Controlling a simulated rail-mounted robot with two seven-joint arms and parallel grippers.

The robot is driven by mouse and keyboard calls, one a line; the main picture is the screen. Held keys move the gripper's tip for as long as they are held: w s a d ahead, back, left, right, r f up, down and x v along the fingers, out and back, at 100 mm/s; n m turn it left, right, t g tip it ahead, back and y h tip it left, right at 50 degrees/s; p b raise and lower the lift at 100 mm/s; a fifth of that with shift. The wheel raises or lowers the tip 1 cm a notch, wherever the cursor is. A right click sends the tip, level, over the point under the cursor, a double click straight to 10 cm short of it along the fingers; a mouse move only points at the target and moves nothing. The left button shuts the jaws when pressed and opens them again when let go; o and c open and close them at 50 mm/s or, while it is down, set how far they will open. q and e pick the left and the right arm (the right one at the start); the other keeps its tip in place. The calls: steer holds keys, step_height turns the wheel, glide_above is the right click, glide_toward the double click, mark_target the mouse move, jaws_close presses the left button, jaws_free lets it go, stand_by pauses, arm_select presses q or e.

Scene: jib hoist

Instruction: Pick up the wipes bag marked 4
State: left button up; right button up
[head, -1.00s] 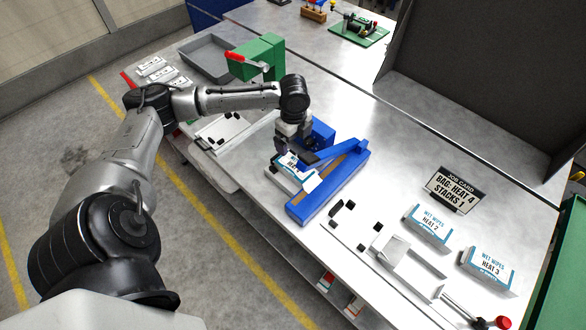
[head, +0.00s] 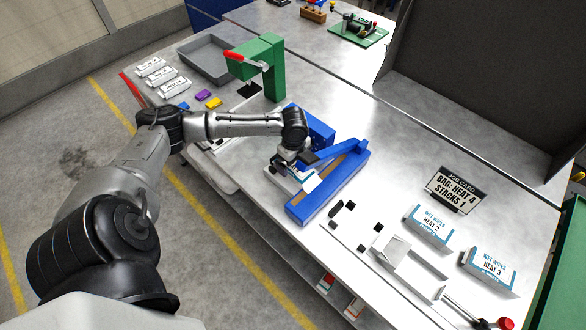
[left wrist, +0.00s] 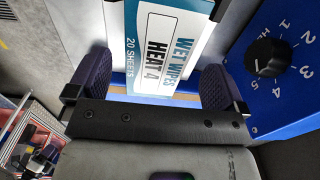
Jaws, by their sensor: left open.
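The wipes bag marked HEAT 4 (left wrist: 168,40) is white with blue print and shows close up in the left wrist view. In the head view only part of this bag (head: 311,183) shows, beside the blue sealer (head: 325,188); my gripper covers the rest. My left gripper (head: 290,164) is low over the bag. In the left wrist view my left gripper (left wrist: 157,82) is open, with one dark finger on each side of the bag and gaps visible. My right gripper is not in view.
Bags marked HEAT 2 (head: 428,226) and HEAT 3 (head: 489,270) lie to the right, near the job card (head: 455,188). A green press (head: 270,62) and a grey tray (head: 190,52) stand farther back. The sealer's numbered dial (left wrist: 267,57) is close to the right finger.

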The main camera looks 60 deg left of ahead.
mark_target(294, 168)
arm_select(q)
steer(key=f, duration=0.3)
steer(key=shift+s+d+f, duration=0.1)
steer(key=shift+d+f, duration=0.15)
steer(key=shift+f, duration=0.1)
steer(key=c, duration=1.1)
steer(key=shift+o, duration=0.2)
steer(key=shift+r, duration=0.25)
